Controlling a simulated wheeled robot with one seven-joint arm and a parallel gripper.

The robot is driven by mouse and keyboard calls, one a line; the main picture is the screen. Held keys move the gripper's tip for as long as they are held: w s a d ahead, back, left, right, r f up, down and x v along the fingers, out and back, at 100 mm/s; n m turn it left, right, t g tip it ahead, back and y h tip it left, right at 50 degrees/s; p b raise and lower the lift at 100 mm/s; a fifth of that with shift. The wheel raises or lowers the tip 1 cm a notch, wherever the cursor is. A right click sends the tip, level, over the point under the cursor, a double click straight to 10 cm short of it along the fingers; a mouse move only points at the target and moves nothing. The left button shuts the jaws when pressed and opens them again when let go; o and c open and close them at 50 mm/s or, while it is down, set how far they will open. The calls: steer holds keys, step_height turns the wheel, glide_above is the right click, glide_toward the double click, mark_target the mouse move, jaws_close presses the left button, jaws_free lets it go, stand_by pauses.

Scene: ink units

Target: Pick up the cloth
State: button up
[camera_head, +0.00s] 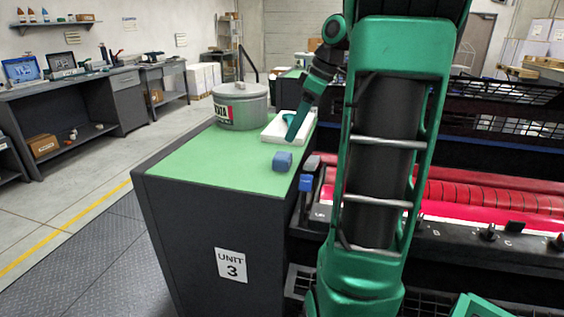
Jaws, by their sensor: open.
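A small blue bundle (283,161) lies on the green top of the unit marked 3, near its right edge. It looks like a folded cloth, but it is too small to be sure. My gripper (291,126) points down over the white tray (271,136), behind the bundle and apart from it. The gripper is open, and I see nothing held in it. Its fingers hide part of the tray. I cannot tell whether the fingertips touch the tray.
A grey lidded can (241,106) stands left of the tray. The green top (205,165) is clear at the front and left. A press with red rollers (470,195) lies to the right, partly behind my arm. A smaller blue piece (305,183) sits at the press's edge.

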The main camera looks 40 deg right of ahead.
mark_target(282, 155)
steer(key=shift+o, duration=1)
steer(key=shift+f, duration=0.1)
steer(key=x, duration=1)
steer(key=shift+w+f, duration=0.25)
steer(key=shift+c, duration=0.6)
steer(key=c, duration=1)
